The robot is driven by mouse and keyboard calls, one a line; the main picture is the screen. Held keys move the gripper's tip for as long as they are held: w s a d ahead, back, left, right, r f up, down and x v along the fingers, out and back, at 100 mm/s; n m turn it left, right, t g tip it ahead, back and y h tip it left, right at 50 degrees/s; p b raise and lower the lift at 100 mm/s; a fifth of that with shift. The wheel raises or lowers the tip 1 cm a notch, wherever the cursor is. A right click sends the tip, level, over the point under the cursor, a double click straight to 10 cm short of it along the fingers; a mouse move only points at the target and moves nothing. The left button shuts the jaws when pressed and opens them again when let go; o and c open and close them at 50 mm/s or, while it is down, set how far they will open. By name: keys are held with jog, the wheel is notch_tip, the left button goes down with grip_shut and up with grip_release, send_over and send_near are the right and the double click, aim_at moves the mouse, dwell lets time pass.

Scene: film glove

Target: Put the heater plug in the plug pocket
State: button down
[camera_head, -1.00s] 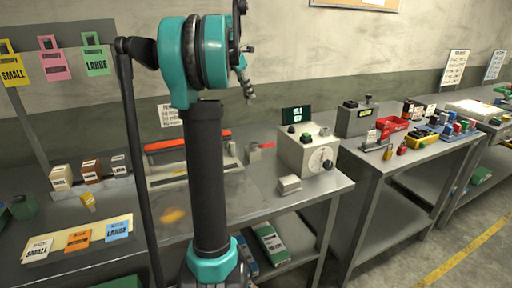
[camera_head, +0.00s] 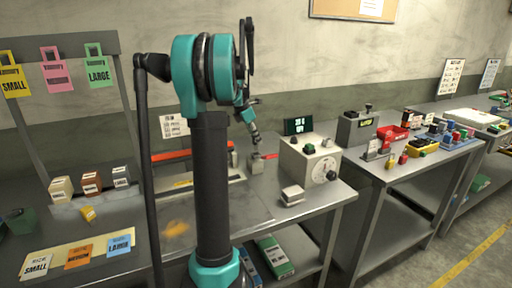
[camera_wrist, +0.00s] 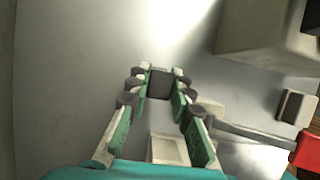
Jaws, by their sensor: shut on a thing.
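My gripper (camera_head: 257,139) hangs above the back part of the near bench, left of the control box. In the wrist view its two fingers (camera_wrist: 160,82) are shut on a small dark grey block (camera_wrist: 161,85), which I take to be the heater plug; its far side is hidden. In the head view the held thing is too small to make out. A small grey block (camera_head: 256,164) with a red piece stands on the bench just below my gripper. I cannot tell for sure which piece is the plug pocket.
The grey control box (camera_head: 310,162) with a dial and a dark display (camera_head: 297,126) stands right of my gripper. A pale small block (camera_head: 292,195) lies before it. A sealer with a red-orange bar (camera_head: 190,152) is behind my arm. Small boxes (camera_head: 91,182) stand left.

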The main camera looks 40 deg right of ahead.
aim_at(256, 144)
jog(key=shift+f, duration=1.95)
jog(key=c, duration=1.3)
grip_release()
jog(key=shift+f, duration=0.1)
jog(key=shift+c, duration=0.2)
jog(key=v, duration=1.2)
jog(key=shift+a, duration=0.1)
